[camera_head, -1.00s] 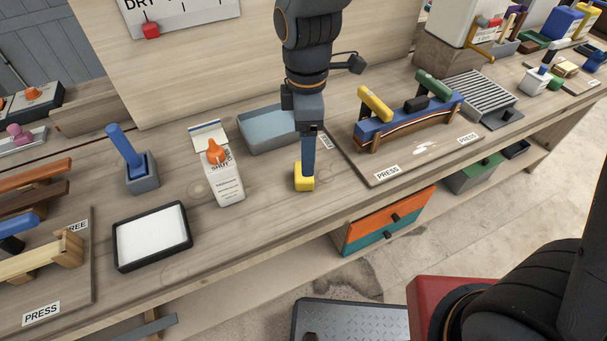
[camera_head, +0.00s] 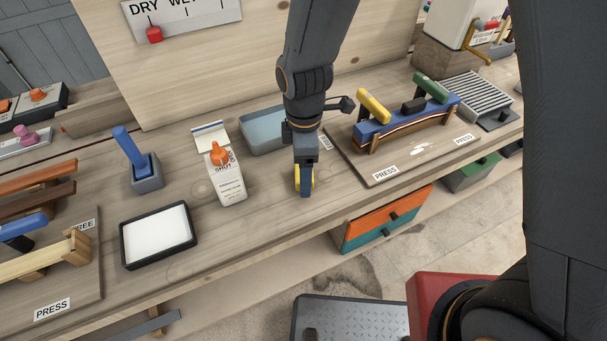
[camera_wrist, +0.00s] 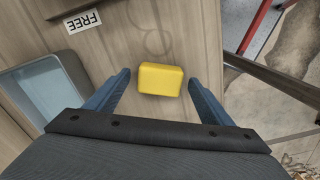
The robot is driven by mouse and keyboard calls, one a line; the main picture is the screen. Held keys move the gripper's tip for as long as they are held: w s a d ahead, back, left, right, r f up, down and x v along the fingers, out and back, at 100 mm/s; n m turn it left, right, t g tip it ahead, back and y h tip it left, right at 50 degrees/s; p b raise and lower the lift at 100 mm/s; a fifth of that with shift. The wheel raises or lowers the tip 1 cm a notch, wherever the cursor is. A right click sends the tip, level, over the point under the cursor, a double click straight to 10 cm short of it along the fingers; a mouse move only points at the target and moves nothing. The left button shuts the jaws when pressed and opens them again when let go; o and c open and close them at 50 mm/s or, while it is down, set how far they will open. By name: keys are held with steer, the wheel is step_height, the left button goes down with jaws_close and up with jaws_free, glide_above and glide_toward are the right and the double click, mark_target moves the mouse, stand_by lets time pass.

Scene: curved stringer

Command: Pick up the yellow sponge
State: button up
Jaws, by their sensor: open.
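The yellow sponge (camera_head: 311,178) lies on the wooden bench top, mostly hidden behind my gripper in the head view. In the wrist view the whole yellow sponge (camera_wrist: 161,79) shows as a small rounded block ahead of the fingertips, nearly midway between them. My gripper (camera_head: 305,190) points down over the sponge. In the wrist view my gripper (camera_wrist: 158,82) has its two blue fingers spread wide, with clear gaps to the sponge on both sides. It is open and empty.
A blue-grey water tray (camera_head: 262,131) is behind my gripper, and a white carton with an orange cap (camera_head: 226,180) stands to its left. A board with a blue clamped form (camera_head: 378,130) is to the right. The bench's front edge is close to the sponge.

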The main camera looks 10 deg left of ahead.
steer(key=shift+c, duration=0.4)
steer(key=c, duration=1.1)
steer(key=shift+r, duration=0.1)
step_height(320, 180, up, 10)
steer(key=shift+f+b, duration=0.1)
steer(key=shift+b, duration=0.9)
steer(key=o, duration=0.4)
steer(key=shift+c, duration=1.3)
